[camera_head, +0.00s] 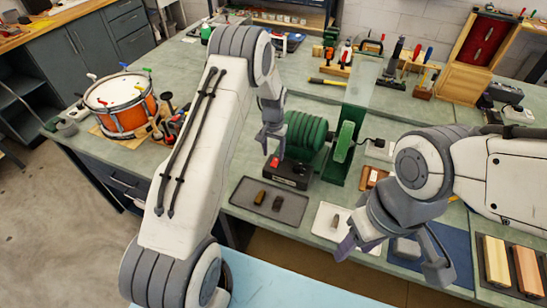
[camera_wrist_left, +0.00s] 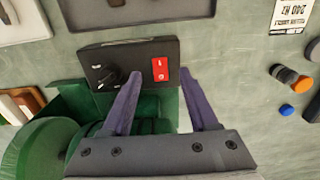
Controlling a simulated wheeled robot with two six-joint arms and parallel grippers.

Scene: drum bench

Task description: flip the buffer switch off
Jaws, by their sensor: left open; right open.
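The green buffer (camera_head: 310,135) stands on the bench with a black control box (camera_head: 290,174) at its front. The box also shows in the left wrist view (camera_wrist_left: 125,58), with a round black knob and a red rocker switch (camera_wrist_left: 160,69) carrying white marks. Which side of the rocker is pressed, I cannot tell. My left gripper (camera_head: 270,145) points down above the box. In the left wrist view its open fingers (camera_wrist_left: 161,73) appear either side of the switch, with nothing between them; contact is not clear. My right gripper (camera_head: 392,260) is open and empty at the bench's front.
A grey tray (camera_head: 243,199) with two brown blocks and a white tray (camera_head: 321,224) lie in front of the buffer. An orange drum (camera_head: 122,107) stands at the left. Bars in a dark tray (camera_head: 511,291) lie at the right. Tools stand at the back.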

